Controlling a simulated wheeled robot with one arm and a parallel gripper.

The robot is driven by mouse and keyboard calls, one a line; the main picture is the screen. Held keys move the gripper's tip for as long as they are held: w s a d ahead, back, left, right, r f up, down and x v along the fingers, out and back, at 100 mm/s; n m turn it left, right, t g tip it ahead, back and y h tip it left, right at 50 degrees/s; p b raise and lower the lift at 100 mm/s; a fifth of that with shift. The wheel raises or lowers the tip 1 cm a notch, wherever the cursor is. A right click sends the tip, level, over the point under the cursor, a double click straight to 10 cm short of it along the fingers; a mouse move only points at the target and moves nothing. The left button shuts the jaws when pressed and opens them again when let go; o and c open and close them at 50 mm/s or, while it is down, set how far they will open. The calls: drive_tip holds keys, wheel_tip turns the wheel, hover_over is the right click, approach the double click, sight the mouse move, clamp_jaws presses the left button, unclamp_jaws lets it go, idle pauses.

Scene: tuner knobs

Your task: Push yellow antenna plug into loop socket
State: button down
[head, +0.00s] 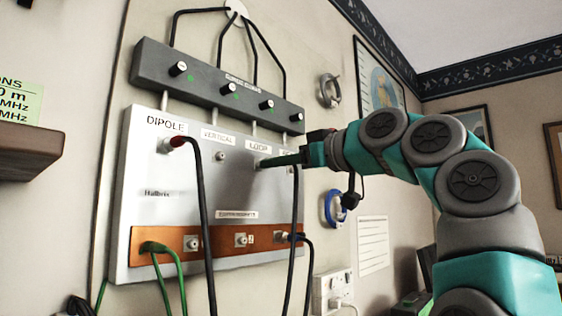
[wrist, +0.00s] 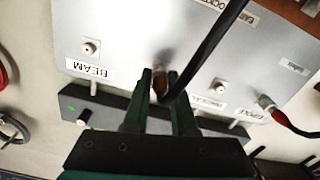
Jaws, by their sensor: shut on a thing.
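My gripper (wrist: 161,78) is shut on the yellow-brown antenna plug (wrist: 159,87) in the wrist view, with a finger on each side. A black cable (wrist: 213,52) runs from the plug towards the top right. In the head view my gripper (head: 263,162) reaches in from the right to the panel, just under the LOOP label (head: 258,147). The loop socket is hidden behind the plug and fingers. The plug's front is at or very near the panel face; I cannot tell whether it is in the socket.
The grey panel (head: 150,215) has an empty vertical socket (head: 220,156) and a red plug (head: 178,141) at DIPOLE. The BEAM socket (wrist: 90,47) is empty. A dark tuner bar (head: 215,85) with several knobs is above. Black and green cables hang below the orange strip (head: 215,242).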

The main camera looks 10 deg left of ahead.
drive_tip(key=shift+w+a, duration=0.2)
drive_tip(key=shift+a, duration=0.15)
drive_tip(key=c, duration=0.6)
unclamp_jaws()
drive_tip(key=shift+c, duration=0.2)
drive_tip(key=shift+s+d, duration=0.1)
drive_tip(key=shift+d, duration=0.05)
drive_tip(key=b+v, duration=0.1)
drive_tip(key=v, duration=0.6)
drive_tip(key=shift+d+b, duration=0.25)
drive_tip(key=shift+b, duration=0.1)
drive_tip(key=shift+s, duration=0.15)
